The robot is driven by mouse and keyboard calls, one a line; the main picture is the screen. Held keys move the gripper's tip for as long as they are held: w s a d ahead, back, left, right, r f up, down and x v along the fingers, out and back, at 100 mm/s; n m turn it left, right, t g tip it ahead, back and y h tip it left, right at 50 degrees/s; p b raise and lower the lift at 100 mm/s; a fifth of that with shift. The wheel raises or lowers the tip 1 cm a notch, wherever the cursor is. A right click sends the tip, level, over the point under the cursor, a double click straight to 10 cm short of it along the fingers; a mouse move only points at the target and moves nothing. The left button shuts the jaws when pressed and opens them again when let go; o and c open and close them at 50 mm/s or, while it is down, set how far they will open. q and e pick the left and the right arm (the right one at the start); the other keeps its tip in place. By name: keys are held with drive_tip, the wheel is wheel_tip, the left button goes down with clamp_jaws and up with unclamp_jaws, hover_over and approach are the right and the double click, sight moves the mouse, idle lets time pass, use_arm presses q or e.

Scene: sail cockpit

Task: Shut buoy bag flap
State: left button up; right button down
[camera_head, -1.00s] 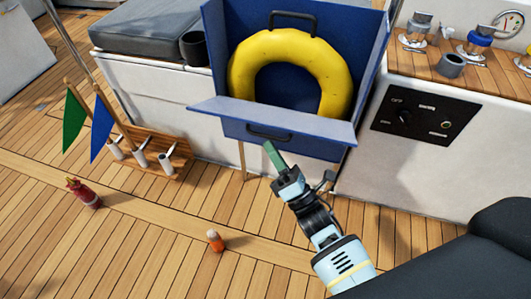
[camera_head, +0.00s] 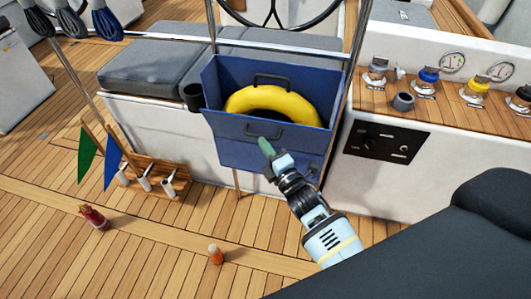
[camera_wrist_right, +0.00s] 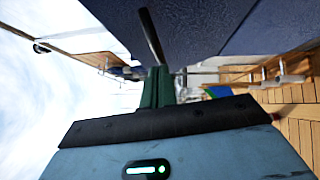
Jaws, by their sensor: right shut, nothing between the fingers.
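The blue buoy bag (camera_head: 216,83) hangs in front of the grey seat, with a yellow ring buoy (camera_head: 272,101) inside. Its front flap (camera_head: 228,137) stands raised across the lower part of the ring; the ring's upper part shows above it. A black handle (camera_head: 264,130) is on the flap's outer face. My right gripper (camera_head: 265,146) is shut and empty, its green fingertips just below that handle. In the right wrist view the green fingers (camera_wrist_right: 157,88) are together close to the black handle bar (camera_wrist_right: 151,36) and the blue flap; contact is unclear. My left gripper is out of view.
A control panel (camera_head: 386,141) and a wooden counter (camera_head: 420,92) with winches are to the right. A rack (camera_head: 160,175) with flags stands at the left.

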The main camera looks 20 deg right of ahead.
sight(268, 124)
drive_tip(key=shift+w+d+r+p, duration=0.35)
drive_tip(key=shift+w+d+r, duration=0.5)
drive_tip(key=shift+w+r, duration=0.25)
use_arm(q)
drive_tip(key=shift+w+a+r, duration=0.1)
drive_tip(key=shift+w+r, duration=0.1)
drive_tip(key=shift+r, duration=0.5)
use_arm(e)
drive_tip(key=shift+w+d+r, duration=0.25)
drive_tip(key=shift+w+d, duration=0.05)
drive_tip(key=shift+w, duration=0.15)
drive_tip(key=shift+w+d+r, duration=0.2)
drive_tip(key=shift+w+d, duration=0.1)
drive_tip(key=shift+w, duration=0.15)
